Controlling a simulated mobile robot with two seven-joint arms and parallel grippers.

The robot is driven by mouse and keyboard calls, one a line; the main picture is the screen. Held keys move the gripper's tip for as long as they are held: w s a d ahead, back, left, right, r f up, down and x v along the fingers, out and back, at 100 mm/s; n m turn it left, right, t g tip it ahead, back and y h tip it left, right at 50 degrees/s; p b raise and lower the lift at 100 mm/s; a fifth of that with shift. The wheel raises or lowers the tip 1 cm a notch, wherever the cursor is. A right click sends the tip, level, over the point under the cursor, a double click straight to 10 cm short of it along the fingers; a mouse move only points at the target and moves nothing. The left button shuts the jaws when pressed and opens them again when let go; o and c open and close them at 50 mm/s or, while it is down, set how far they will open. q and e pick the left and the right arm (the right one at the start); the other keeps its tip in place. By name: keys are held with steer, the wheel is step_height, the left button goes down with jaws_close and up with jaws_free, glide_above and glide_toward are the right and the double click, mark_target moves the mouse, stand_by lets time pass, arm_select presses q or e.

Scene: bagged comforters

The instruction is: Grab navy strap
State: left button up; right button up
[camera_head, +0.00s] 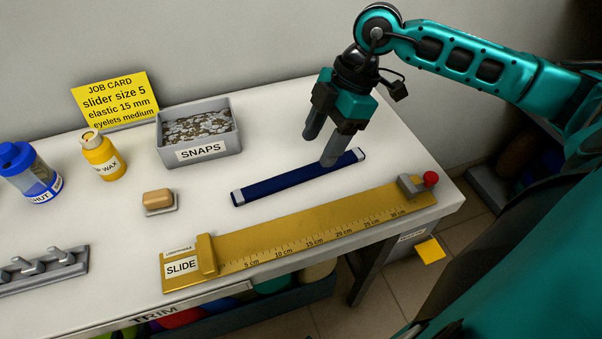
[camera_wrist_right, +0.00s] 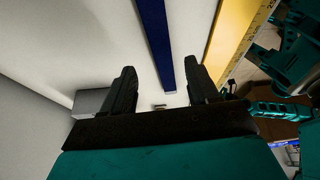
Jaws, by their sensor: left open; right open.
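The navy strap (camera_head: 285,183) lies flat and slanted on the white table, with pale ends. My right gripper (camera_head: 319,148) is open and empty. It points down over the right part of the strap, and one finger hides a little of it in the head view. In the right wrist view the navy strap (camera_wrist_right: 156,40) runs between the two dark fingers of my right gripper (camera_wrist_right: 160,66). I cannot tell the exact height of the fingertips over the strap. My left gripper is not in view.
A yellow ruler slide (camera_head: 290,238) lies in front of the strap, near the table edge. A grey snaps bin (camera_head: 240,143) stands behind it. A soap-like block (camera_head: 158,198), wax bottle (camera_head: 101,156) and blue-lidded jar (camera_head: 32,175) are to the left.

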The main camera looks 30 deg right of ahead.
mark_target(306, 171)
steer(key=x, duration=0.5)
steer(key=shift+s+a+b, duration=0.1)
steer(key=shift+a+b, duration=0.1)
steer(key=shift+b, duration=0.1)
jaws_close()
